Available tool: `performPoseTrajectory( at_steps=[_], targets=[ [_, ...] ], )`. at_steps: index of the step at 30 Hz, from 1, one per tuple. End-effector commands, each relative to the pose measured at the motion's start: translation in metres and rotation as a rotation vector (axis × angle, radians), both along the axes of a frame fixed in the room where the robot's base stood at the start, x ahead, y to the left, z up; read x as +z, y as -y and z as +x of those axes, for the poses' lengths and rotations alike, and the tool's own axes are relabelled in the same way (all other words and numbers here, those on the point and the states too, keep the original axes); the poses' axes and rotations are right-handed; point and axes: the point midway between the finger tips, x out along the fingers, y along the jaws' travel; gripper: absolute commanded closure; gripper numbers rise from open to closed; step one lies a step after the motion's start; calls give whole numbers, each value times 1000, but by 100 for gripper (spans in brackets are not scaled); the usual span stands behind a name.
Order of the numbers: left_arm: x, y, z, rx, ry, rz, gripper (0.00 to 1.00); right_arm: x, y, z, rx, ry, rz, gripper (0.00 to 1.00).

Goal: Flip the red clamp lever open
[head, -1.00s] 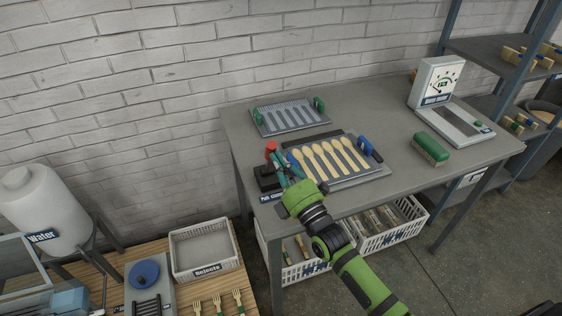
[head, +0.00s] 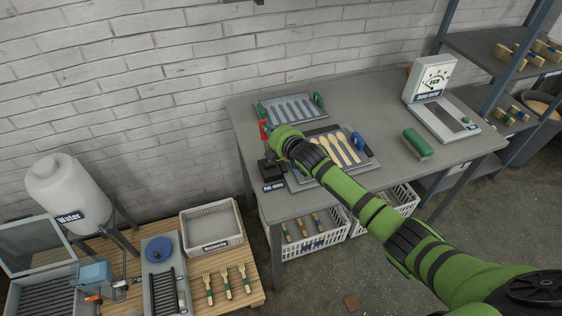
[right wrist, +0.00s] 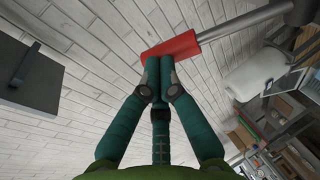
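The red clamp lever grip (head: 263,131) shows at the left of the spoon press, just beyond my right gripper. In the right wrist view the red grip (right wrist: 172,48) sits on a grey metal rod (right wrist: 245,20) that runs to the upper right. My right gripper (right wrist: 158,66) has its teal fingers drawn together, their tips against the lower edge of the red grip. In the head view my right gripper (head: 268,132) is partly hidden by its own wrist. The press plate (head: 350,171) holds several wooden spoons (head: 347,149), partly covered by my arm. My left gripper is not in view.
A grey mould tray (head: 290,108) with green handles lies behind the press. A green brush (head: 417,145) and a gauge device (head: 432,80) stand to the right on the grey table (head: 385,105). White baskets (head: 305,238) are below.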

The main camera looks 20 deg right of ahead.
Motion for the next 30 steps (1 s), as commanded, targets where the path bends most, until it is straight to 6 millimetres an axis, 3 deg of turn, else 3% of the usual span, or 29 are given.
performPoseTrajectory(
  at_steps=[12, 30],
  targets=[
    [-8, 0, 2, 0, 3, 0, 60, -2, -1, 11, 2, 6, 1, 100],
    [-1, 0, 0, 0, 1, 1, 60, 6, 0, 11, 2, 9, 1, 100]
  ],
)
